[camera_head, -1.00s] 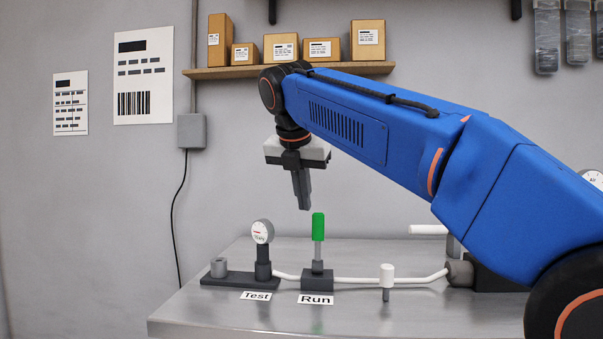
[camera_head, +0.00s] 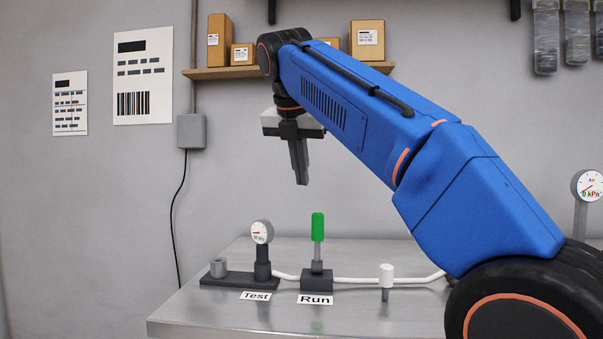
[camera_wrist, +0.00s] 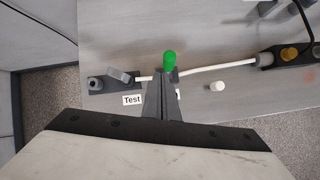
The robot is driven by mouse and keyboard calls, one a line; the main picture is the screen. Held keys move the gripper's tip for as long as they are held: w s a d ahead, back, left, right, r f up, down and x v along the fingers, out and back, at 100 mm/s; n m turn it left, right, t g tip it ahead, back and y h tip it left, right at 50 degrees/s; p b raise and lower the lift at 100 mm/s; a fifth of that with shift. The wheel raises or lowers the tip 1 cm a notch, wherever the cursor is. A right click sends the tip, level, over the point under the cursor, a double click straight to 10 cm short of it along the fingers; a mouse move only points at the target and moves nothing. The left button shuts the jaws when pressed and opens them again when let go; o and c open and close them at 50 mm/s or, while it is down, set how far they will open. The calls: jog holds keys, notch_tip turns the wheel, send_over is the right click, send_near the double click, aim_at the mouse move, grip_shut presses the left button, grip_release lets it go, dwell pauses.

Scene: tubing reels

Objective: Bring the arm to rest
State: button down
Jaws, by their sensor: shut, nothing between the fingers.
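My gripper (camera_head: 301,183) is shut and empty, pointing down in the air above the metal table (camera_head: 220,310). It hangs above and slightly left of an upright green handle (camera_head: 318,227) on a dark block (camera_head: 317,280). In the wrist view the shut fingers (camera_wrist: 165,95) point toward the green handle (camera_wrist: 170,62), with a gap in the head view between fingertips and handle. My blue arm reaches in from the right and hides part of the table's right side.
A small gauge (camera_head: 262,233) stands on a dark base (camera_head: 240,278) left of the handle. White tubing (camera_head: 350,281) runs right past a white-topped post (camera_head: 386,276). Labels read Test (camera_head: 255,296) and Run (camera_head: 315,299). A shelf (camera_head: 225,73) with boxes is behind my arm.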

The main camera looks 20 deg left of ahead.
jog(key=w+d+f+m, duration=0.15)
jog(key=d+m, duration=0.25)
jog(key=d, duration=0.4)
jog(key=w+d+f+m, duration=0.15)
jog(key=d+m, duration=0.25)
jog(key=d, duration=0.5)
jog(key=s+d+f+m+g, duration=0.1)
jog(key=s+d+f+m, duration=0.3)
jog(key=d, duration=0.5)
jog(key=s+d+f+m, duration=0.2)
jog(key=d+f+m, duration=0.35)
jog(key=d, duration=0.35)
jog(key=s+d+f+m, duration=0.5)
jog(key=s+f+m, duration=0.1)
jog(key=f, duration=0.5)
jog(key=s+d+f+m, duration=0.6)
jog(key=s+f, duration=0.3)
jog(key=f, duration=0.2)
jog(key=s+d+f+m, duration=0.6)
jog(key=s+f, duration=0.2)
jog(key=f, duration=0.2)
jog(key=shift+d+f+h, duration=0.15)
jog(key=shift+f+h, duration=0.15)
jog(key=shift+f, duration=0.1)
